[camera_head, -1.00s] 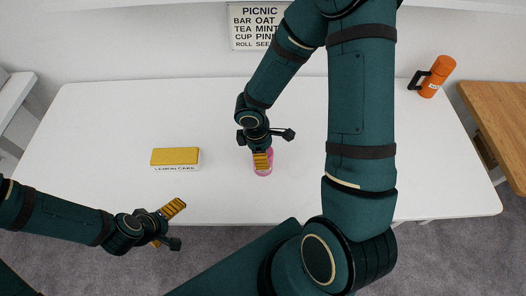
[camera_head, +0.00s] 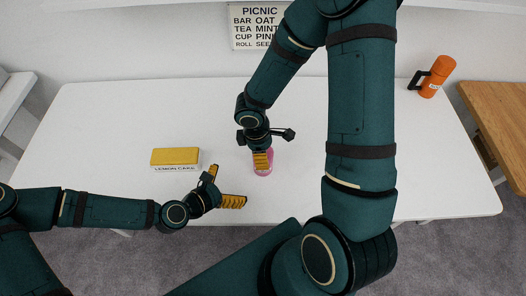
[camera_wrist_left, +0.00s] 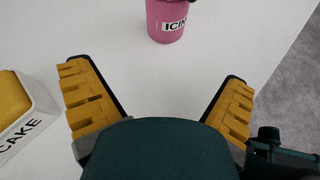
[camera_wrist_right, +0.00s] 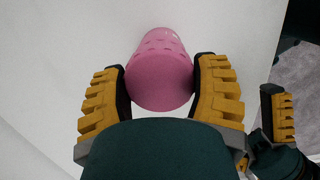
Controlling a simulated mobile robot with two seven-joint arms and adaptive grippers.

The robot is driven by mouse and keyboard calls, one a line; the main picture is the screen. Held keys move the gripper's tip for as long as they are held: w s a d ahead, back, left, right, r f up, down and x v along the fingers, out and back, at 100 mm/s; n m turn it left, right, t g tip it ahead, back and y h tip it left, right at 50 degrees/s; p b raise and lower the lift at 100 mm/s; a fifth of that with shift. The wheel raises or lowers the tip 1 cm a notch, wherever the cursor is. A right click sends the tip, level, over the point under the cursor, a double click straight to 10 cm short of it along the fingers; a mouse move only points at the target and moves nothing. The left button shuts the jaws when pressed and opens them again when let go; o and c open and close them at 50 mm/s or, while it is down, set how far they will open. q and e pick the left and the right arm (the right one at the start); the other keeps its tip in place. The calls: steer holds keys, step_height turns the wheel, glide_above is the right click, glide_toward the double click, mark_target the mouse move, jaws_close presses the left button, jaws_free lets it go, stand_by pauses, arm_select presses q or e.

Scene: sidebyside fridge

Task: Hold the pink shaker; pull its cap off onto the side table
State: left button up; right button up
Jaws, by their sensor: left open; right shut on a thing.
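The pink shaker (camera_head: 263,169) stands on the white table, mostly covered by my right gripper in the head view. My right gripper (camera_head: 262,158) is shut on it; in the right wrist view the shaker (camera_wrist_right: 160,72) sits between the two yellow fingers (camera_wrist_right: 163,92). In the left wrist view the shaker (camera_wrist_left: 172,20) shows a label reading "ICIN", cut off at the top. My left gripper (camera_head: 224,186) is open and empty near the front edge, to the left of the shaker and pointing toward it. A cap is not clearly visible.
A yellow and white lemon cake box (camera_head: 175,158) lies left of the shaker, close to my left gripper. An orange flask (camera_head: 436,76) stands at the back right. A wooden side table (camera_head: 503,120) is at the far right. The white table (camera_head: 90,130) is otherwise mostly clear.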

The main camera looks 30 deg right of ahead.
mark_target(256, 169)
arm_select(q)
steer(key=shift+d+r+n+h, duration=0.2)
steer(key=shift+d+n+h, duration=0.2)
steer(key=shift+d, duration=0.65)
steer(key=x, duration=1.1)
steer(key=shift+s+d+f, duration=0.1)
steer(key=shift+d+f, duration=0.05)
steer(key=c, duration=1.4)
steer(key=o, duration=1.4)
